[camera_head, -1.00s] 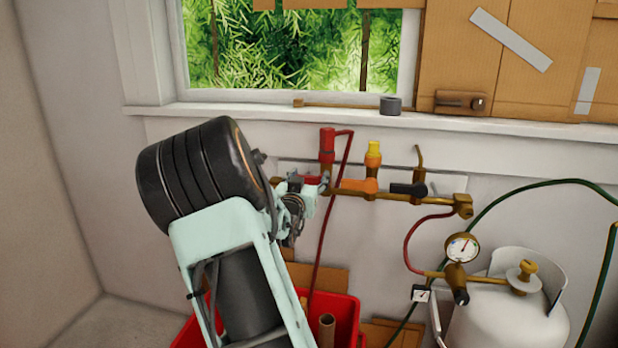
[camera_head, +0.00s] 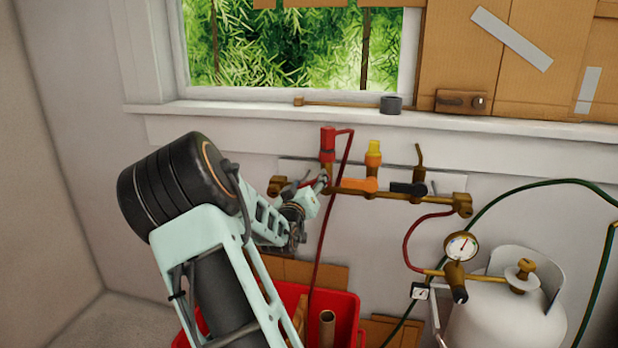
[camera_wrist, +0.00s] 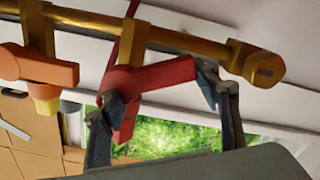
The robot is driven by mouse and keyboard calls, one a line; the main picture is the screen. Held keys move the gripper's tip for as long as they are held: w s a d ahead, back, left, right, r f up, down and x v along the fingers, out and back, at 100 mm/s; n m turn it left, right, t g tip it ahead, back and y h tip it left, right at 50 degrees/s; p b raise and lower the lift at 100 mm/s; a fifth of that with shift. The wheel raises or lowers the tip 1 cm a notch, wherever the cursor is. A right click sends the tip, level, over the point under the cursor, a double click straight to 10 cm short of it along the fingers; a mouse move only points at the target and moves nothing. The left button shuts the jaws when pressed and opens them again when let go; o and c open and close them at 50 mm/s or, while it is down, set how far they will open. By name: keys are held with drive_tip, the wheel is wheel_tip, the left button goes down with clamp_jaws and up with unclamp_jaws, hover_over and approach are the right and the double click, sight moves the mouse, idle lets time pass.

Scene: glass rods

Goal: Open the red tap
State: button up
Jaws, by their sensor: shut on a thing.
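The red tap's handle (camera_wrist: 160,75) lies between the fingers of my gripper (camera_wrist: 160,92) in the wrist view, with a finger against each end. My gripper is shut on it. The handle sits on a brass pipe (camera_wrist: 190,42), slightly slanted to it. In the head view my gripper (camera_head: 314,192) is at the left part of the brass pipe, and most of the red handle is hidden behind it. A red hose fitting (camera_head: 327,144) stands above the tap.
An orange tap (camera_head: 357,185) and a black tap (camera_head: 408,189) sit further right on the pipe. A red hose (camera_head: 330,220) hangs close to my gripper. A red crate (camera_head: 345,305) is below, and a white gas cylinder (camera_head: 510,315) stands at right.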

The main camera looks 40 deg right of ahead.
drive_tip(key=n, duration=0.2)
drive_tip(key=f+n, duration=0.1)
drive_tip(key=shift+s+d+f+n+p, duration=0.15)
drive_tip(key=shift+s+n+p, duration=0.05)
drive_tip(key=shift+n+p, duration=0.2)
drive_tip(key=n, duration=0.2)
drive_tip(key=shift+s+d+f+n, duration=0.2)
drive_tip(key=shift+s+f+n, duration=0.05)
drive_tip(key=shift+f+n, duration=0.15)
drive_tip(key=shift+s+d+f+n+p, duration=0.1)
drive_tip(key=shift+s+d+f+n, duration=0.15)
drive_tip(key=shift+n, duration=0.7)
drive_tip(key=shift+s+d+f+n+p, duration=0.1)
drive_tip(key=shift+s+d+n+p, duration=0.1)
drive_tip(key=shift+n, duration=0.7)
drive_tip(key=shift+s+d+f+n+p, duration=0.15)
drive_tip(key=shift+s+f+n, duration=0.1)
drive_tip(key=shift+n, duration=0.7)
drive_tip(key=o, duration=1.7)
drive_tip(key=v, duration=1.2)
